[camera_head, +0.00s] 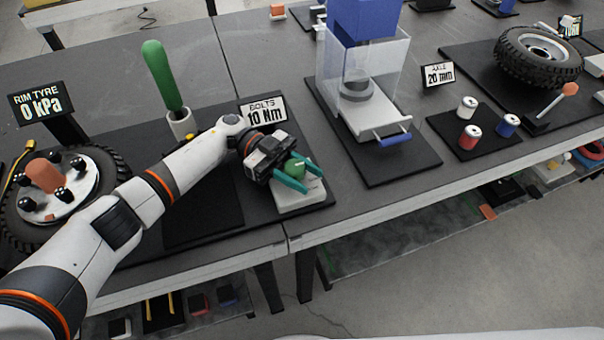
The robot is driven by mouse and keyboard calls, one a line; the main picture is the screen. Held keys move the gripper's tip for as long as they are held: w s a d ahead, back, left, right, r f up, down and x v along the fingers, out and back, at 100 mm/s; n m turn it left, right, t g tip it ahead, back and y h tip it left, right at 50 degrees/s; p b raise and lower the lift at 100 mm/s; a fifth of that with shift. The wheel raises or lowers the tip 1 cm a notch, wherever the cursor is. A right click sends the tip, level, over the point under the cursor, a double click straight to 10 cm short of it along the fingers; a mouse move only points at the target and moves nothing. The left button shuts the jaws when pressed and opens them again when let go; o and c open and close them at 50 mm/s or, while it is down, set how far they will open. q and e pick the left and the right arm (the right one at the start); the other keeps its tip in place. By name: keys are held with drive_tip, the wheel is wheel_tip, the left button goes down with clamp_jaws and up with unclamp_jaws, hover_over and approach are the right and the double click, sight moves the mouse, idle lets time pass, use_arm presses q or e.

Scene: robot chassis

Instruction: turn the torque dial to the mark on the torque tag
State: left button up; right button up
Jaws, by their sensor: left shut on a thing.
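The torque tag (263,110) reads "BOLTS 10 Nm" and stands behind my left gripper. The torque dial (296,168) is a green knob on a light grey base (302,201) at the front edge of the table. My left gripper (298,176) is over the base, with its teal fingers on either side of the green knob, shut on it. A small pale pointer shows on top of the knob. The scale around the dial is too small or hidden to read. My right gripper is not in view.
Left of the dial are a green-handled tool (160,75) in a holder, a wheel with a hub (45,190) and a "RIM TYRE 0 kPa" tag (35,103). Right are a clear-guarded blue press (365,60), small cans (469,137), an "AXLE 20 mm" tag (438,74) and a tyre (538,57).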

sight(302, 170)
use_arm(q)
drive_tip(key=o, duration=1)
drive_tip(key=shift+d, duration=0.1)
drive_tip(key=shift+r, duration=0.15)
wheel_tip(302, 170, up, 10)
drive_tip(key=shift+f+p, duration=0.1)
drive_tip(key=shift+p, duration=0.2)
